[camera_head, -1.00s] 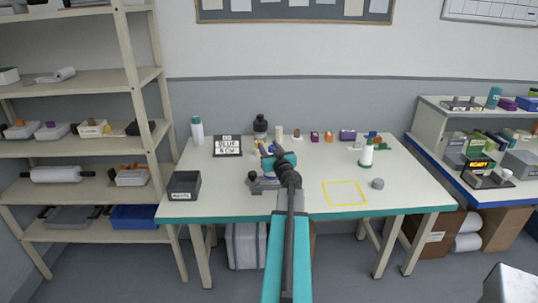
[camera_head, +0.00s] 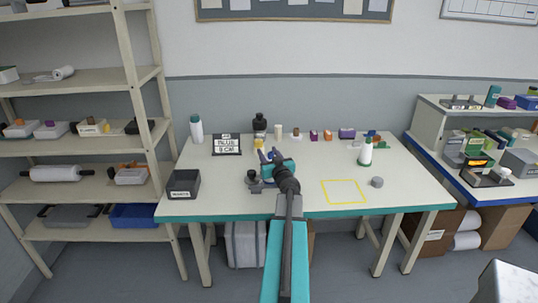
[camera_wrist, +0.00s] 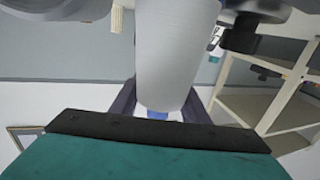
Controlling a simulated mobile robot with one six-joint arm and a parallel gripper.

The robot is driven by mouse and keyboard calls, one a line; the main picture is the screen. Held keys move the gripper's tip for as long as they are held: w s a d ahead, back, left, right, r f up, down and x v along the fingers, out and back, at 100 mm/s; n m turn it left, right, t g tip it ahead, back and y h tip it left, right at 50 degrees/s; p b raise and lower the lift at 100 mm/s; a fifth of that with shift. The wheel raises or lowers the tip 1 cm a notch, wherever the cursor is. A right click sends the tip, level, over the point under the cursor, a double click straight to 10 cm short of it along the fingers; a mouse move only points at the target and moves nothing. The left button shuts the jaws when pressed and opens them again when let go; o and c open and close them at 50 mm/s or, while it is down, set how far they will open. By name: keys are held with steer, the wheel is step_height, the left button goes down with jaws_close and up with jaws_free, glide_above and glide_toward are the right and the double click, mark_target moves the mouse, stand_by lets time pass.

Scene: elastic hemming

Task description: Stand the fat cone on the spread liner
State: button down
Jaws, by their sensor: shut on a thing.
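My gripper (camera_head: 269,154) is over the middle of the table. In the wrist view, its dark fingers are shut on a pale grey cone (camera_wrist: 175,50), with a bit of blue at its narrow end. That view is upside down, so the cone's wide end points down. In the head view the held cone is mostly hidden by my gripper. A yellow square outline (camera_head: 344,180) lies flat on the right of the table and may mark the spread liner. It is empty, to the right of my gripper.
A white cone on a green base (camera_head: 365,153) stands behind the square. A small grey disc (camera_head: 377,182) lies right of it. A dark device (camera_head: 254,182) is left of my gripper, a dark bin (camera_head: 183,184) farther left.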

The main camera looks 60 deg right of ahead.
steer(key=shift+f, duration=0.1)
steer(key=c, duration=1)
jaws_free()
steer(key=shift+r+p, duration=0.3)
steer(key=shift+p, duration=0.1)
steer(key=shift+s+a+f+b, duration=0.2)
steer(key=shift+s+a+b, duration=0.1)
steer(key=shift+s+b, duration=0.05)
steer(key=shift+p+v, duration=0.85)
steer(key=shift+v, duration=4.65)
steer(key=shift+r, duration=0.1)
steer(key=shift+r, duration=0.15)
